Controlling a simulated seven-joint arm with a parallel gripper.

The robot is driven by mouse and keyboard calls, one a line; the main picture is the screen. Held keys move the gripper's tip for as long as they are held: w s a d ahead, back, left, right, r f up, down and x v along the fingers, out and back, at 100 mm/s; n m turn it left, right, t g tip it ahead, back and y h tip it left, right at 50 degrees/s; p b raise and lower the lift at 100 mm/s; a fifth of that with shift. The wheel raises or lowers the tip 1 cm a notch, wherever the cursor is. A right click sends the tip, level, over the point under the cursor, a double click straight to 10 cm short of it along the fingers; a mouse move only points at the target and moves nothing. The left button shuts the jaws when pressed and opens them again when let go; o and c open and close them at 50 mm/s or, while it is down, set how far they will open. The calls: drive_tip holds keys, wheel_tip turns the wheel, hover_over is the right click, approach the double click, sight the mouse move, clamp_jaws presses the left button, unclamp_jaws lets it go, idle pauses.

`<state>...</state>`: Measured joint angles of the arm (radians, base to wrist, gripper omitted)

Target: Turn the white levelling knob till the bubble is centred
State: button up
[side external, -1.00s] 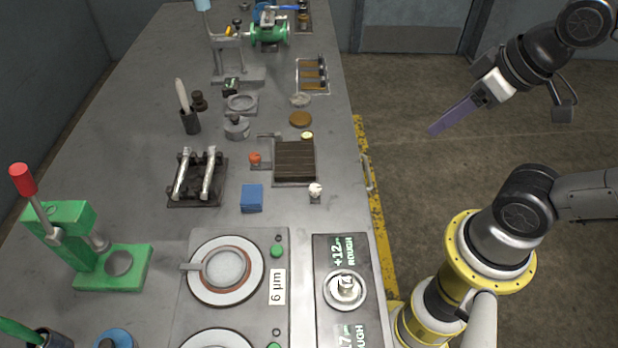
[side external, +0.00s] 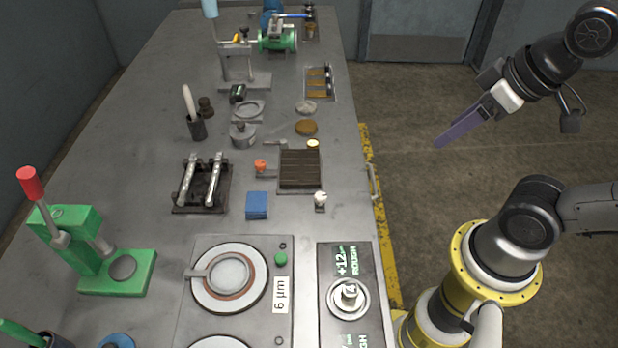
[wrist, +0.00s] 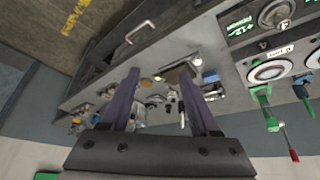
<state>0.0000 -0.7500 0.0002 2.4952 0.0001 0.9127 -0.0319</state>
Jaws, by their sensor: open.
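The white levelling knob (side external: 320,198) stands on the bench near its right edge, at the lower right corner of a dark ribbed plate (side external: 300,170). A small pale round vial (side external: 313,143) sits at the plate's upper right corner; its bubble is too small to make out. An orange knob (side external: 260,165) is at the plate's left side. My gripper (side external: 440,143) is in the air beyond the bench's right edge, well apart from the white knob. In the wrist view its two long purple fingers (wrist: 160,82) are spread with nothing between them.
A blue block (side external: 257,205) lies left of the white knob. A black stand with two metal bars (side external: 202,185) is farther left. A grinder panel (side external: 345,262) and a polishing unit (side external: 285,240) are nearer the camera. A handle (side external: 373,182) projects from the bench's right side.

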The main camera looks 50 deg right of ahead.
drive_tip(key=w+a+r+n, duration=0.1)
drive_tip(key=w+r+n, duration=0.1)
drive_tip(key=w+r, duration=0.15)
drive_tip(key=n+g, duration=0.5)
drive_tip(key=g, duration=0.1)
hover_over(320, 195)
wheel_tip(320, 195, down, 9)
wheel_tip(320, 195, down, 13)
drive_tip(key=shift+s, duration=0.1)
clamp_jaws()
